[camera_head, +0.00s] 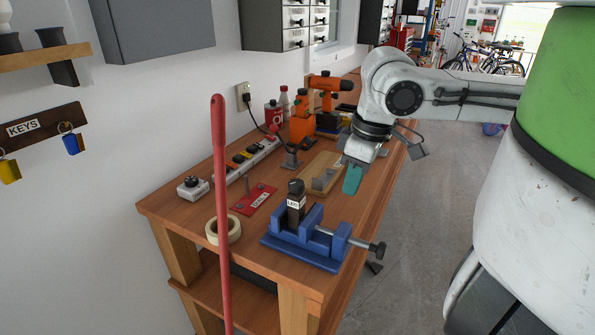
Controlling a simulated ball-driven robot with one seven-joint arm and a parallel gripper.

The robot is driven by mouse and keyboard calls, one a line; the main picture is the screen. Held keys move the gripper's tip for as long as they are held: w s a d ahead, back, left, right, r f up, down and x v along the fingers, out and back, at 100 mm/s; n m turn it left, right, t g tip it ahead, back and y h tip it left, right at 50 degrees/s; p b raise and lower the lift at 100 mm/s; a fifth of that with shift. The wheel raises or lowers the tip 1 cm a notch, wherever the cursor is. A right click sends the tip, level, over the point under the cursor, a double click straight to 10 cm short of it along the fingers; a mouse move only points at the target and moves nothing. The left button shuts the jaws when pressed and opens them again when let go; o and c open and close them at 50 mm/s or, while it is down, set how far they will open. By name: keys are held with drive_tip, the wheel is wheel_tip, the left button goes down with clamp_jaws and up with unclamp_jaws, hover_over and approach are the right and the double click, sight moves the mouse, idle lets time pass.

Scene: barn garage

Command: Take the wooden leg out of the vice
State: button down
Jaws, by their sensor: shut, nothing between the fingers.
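A blue vice (306,244) stands near the front edge of the wooden workbench, its dark screw handle pointing right. A short dark upright piece with a white label, which looks like the leg (295,191), stands between its jaws. Its lower end is hidden by the vice. My gripper (351,182), with teal fingers, is shut and empty. It points down, above and to the right of the leg and behind the vice, apart from both.
A red pole (219,190) rises in front of the bench (180,215). A tape roll (222,231), a red labelled plate (253,199), a power strip (250,158) and a wooden tray (311,184) lie on the bench. An orange tool (301,122) and bottles stand farther back.

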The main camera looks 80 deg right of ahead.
drive_tip(key=p, duration=0.2)
approach(303, 186)
drive_tip(key=f, duration=0.1)
drive_tip(key=w+f, duration=0.1)
drive_tip(key=f, duration=0.1)
drive_tip(key=w+f, duration=0.1)
drive_tip(key=f, duration=0.1)
drive_tip(key=shift+d+f, duration=0.1)
drive_tip(key=shift+d, duration=0.3)
drive_tip(key=shift+w+d+f, duration=0.1)
drive_tip(key=shift+w+f, duration=0.1)
drive_tip(key=shift+s+f, duration=0.15)
drive_tip(key=shift+f, duration=0.6)
drive_tip(key=shift+f, duration=0.1)
drive_tip(key=shift+s, duration=0.1)
drive_tip(key=shift+s+a+f, duration=0.1)
drive_tip(key=shift+s+a, duration=0.2)
drive_tip(key=shift+s, duration=0.1)
